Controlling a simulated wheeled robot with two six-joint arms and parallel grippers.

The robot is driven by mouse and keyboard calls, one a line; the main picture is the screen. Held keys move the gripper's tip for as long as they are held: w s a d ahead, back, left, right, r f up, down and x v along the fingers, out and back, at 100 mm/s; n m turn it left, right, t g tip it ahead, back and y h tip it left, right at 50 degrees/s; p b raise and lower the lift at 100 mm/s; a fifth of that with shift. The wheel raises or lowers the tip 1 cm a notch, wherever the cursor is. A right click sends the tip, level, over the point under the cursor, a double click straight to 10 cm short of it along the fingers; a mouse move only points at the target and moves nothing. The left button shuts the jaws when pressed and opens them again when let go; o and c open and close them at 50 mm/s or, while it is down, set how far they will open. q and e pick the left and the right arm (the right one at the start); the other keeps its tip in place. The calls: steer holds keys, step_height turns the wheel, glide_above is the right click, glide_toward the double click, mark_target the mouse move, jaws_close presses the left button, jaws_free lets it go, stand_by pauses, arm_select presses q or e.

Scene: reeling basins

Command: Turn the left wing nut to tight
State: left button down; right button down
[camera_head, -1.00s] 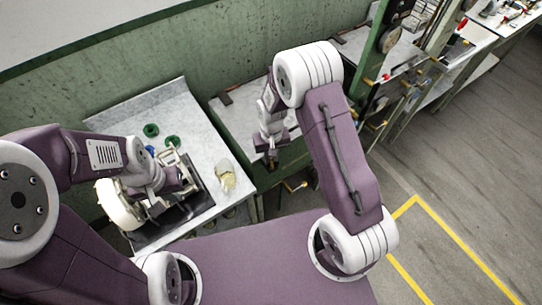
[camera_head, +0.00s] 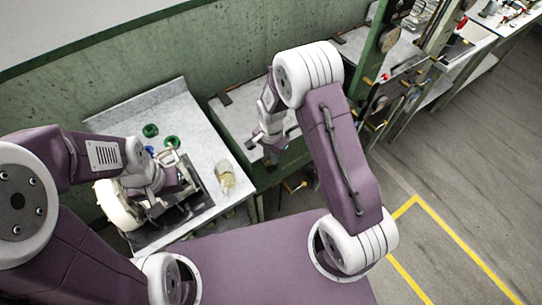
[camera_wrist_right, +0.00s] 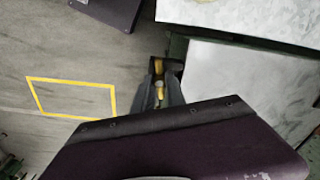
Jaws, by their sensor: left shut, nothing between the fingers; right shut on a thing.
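In the right wrist view my right gripper (camera_wrist_right: 160,92) is shut on a small brass-yellow part (camera_wrist_right: 158,67). It looks like a wing nut, but the fingers cover most of it, so I cannot tell its angle or how tight it is. In the head view my right gripper (camera_head: 270,155) points down at the front of the middle bench (camera_head: 238,115), and the held part is hidden there. My left gripper (camera_head: 180,188) is shut and empty over the left bench; its fingertips are hard to make out.
The left bench (camera_head: 185,105) carries green round pieces (camera_head: 150,130), a pale jar (camera_head: 225,174) and a white wheel (camera_head: 118,205) close to my left arm. A brass handle (camera_head: 295,187) juts from the middle bench's front. The floor (camera_head: 465,190) at right is open.

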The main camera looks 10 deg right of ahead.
steer(key=shift+w+r+m, duration=0.1)
steer(key=shift+w+m, duration=0.05)
steer(key=shift+m, duration=0.95)
steer(key=c, duration=1.4)
jaws_free()
steer(key=shift+o, duration=0.2)
steer(key=shift+a, duration=0.1)
step_height(320, 180, up, 9)
steer(key=b, duration=0.1)
steer(key=shift+s+b, duration=0.2)
steer(key=shift+b, duration=0.15)
